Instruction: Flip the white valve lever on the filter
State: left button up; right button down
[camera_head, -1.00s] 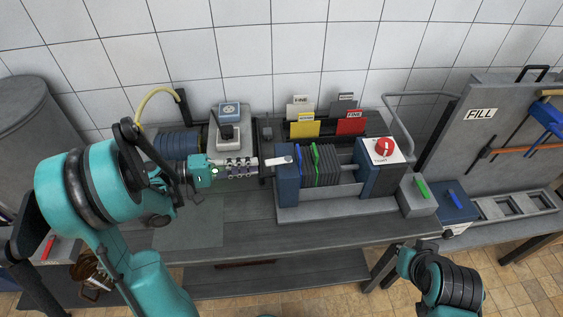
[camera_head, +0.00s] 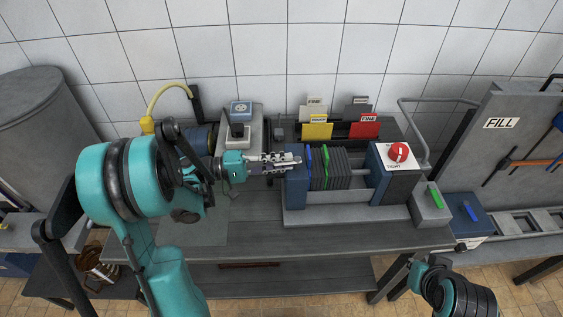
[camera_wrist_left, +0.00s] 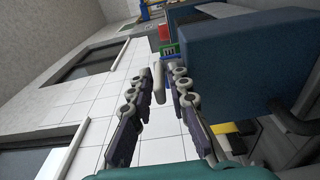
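The filter has a blue end block (camera_head: 297,181), a row of dark plates (camera_head: 335,168) and a second blue block (camera_head: 395,178). The white valve lever (camera_wrist_left: 158,83) shows in the left wrist view between my left fingertips, beside the blue block. In the head view my gripper mostly hides the lever. My left gripper (camera_head: 290,160) reaches the block's upper left side; it also shows in the left wrist view (camera_wrist_left: 159,76). Its fingers are parted around the lever, with narrow gaps; contact cannot be made out. My right arm is at the lower right, its gripper out of view.
A red knob (camera_head: 398,152) sits on the right block. Yellow (camera_head: 317,131) and red (camera_head: 363,127) packets stand behind the filter. A grey box with a switch (camera_head: 237,132) and a yellow hose (camera_head: 165,95) are at the left. The bench front (camera_head: 255,240) is clear.

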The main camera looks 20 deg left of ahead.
pick_arm(q)
jog(key=shift+c, duration=0.3)
grip_shut()
jog(key=shift+w+a+m+g+h, duration=0.1)
jog(key=shift+w+m+g+h, duration=0.1)
jog(key=shift+m+g, duration=0.25)
jog(key=shift+w+a+m+g+h, duration=0.1)
jog(key=shift+m+g+h, duration=0.15)
jog(key=shift+g, duration=0.3)
jog(key=shift+s, duration=0.1)
jog(key=shift+o, duration=0.3)
grip_release()
